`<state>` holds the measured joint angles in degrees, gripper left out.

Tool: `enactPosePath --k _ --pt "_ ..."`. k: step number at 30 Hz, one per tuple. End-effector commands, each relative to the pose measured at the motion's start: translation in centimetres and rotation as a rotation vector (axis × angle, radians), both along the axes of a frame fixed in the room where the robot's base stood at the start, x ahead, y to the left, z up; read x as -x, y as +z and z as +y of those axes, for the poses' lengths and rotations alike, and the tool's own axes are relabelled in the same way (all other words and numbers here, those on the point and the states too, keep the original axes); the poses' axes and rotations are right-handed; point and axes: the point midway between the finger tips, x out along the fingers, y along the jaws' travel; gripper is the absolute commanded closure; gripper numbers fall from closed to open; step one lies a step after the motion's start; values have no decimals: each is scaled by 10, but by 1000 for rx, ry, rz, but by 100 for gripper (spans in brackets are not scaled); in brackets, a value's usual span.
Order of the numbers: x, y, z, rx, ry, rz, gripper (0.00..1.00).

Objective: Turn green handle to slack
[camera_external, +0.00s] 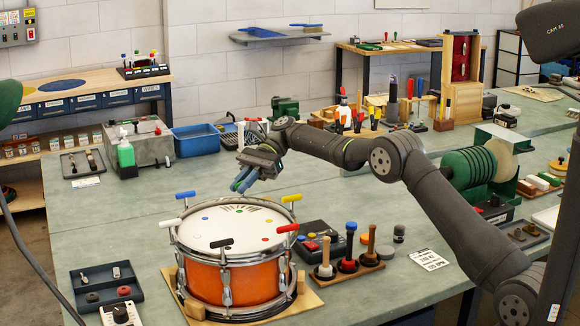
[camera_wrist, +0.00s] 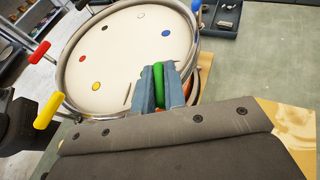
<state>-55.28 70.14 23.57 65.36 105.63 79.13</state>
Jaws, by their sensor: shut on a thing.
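The orange snare drum (camera_external: 250,283) sits upright with its pale head up, ringed by coloured T-handles. My gripper (camera_external: 241,185) is above the drum's far rim in the external view, its blue fingers pointing down. In the wrist view my gripper (camera_wrist: 160,89) is shut on the green handle (camera_wrist: 159,80), which shows between the fingers at the rim.
Close around the rim are the blue handle (camera_external: 186,194), white handle (camera_external: 170,222), black handle (camera_external: 221,244), red handle (camera_external: 287,228) and yellow handle (camera_external: 291,198). A dark tray (camera_external: 108,286) stands left of the drum. A tool rack (camera_external: 348,266) stands right.

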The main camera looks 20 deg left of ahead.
Motion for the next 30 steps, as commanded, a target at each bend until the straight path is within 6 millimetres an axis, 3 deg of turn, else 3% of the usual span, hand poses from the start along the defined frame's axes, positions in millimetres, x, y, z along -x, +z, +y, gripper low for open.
enactPosePath --k 29,30 --pt "0 1 0 0 110 1 100" --pt "0 1 0 0 110 1 83"
